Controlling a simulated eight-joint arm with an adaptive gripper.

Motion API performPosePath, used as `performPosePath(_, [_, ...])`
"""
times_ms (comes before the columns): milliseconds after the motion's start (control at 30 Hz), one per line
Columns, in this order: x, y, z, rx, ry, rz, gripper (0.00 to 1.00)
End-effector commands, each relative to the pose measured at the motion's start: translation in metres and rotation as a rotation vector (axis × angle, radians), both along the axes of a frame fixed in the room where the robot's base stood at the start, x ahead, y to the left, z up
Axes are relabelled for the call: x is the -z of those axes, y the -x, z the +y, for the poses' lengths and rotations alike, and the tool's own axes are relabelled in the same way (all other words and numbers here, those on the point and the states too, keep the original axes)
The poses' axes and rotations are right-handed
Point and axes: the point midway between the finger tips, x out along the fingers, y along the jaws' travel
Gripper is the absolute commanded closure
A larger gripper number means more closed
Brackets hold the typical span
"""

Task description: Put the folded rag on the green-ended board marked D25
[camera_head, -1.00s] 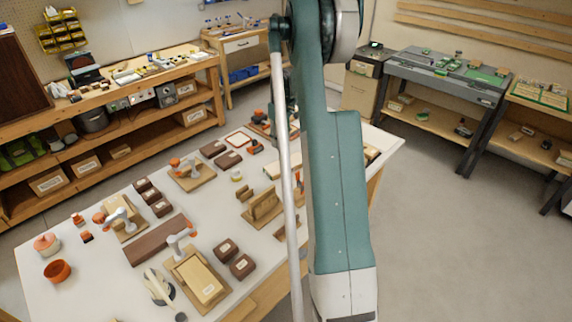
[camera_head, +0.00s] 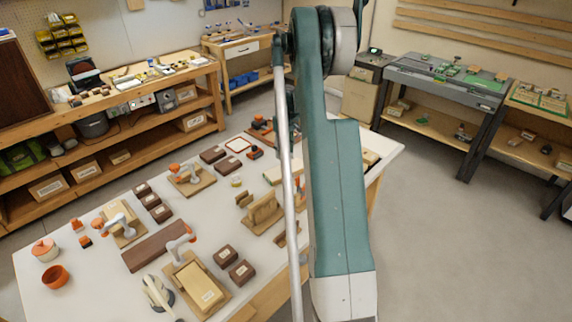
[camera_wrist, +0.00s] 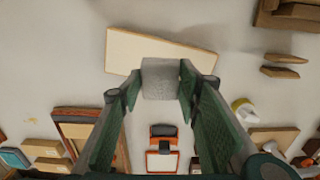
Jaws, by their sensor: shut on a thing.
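My gripper (camera_wrist: 160,84) is shut on a pale grey folded rag (camera_wrist: 160,72), held between its two green-padded fingers in the wrist view. A cream board (camera_wrist: 125,50) lies on the white bench just beyond the rag, and the rag overlaps its near edge in the picture. I cannot tell whether the rag touches the board. No D25 mark or green end is readable on this board. In the head view, my arm hides the rag and the fingertips.
An orange-rimmed tray (camera_wrist: 161,162) and an orange-and-black item (camera_wrist: 163,130) lie below the rag in the wrist view. A yellow-and-white roll (camera_wrist: 243,112) and wooden pieces (camera_wrist: 281,72) are to the right. A wooden tray (camera_wrist: 75,128) is at left.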

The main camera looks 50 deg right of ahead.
Motion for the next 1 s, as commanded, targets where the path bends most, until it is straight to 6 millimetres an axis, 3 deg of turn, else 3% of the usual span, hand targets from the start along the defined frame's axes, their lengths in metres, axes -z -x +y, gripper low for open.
performPosePath(200, [0.019,0.0,0.0,0.0,0.0,0.0,0.75])
performPosePath(600, [0.023,0.0,0.0,0.0,0.0,0.0,0.75])
performPosePath(1000, [0.057,0.0,0.0,0.0,0.0,0.0,0.75])
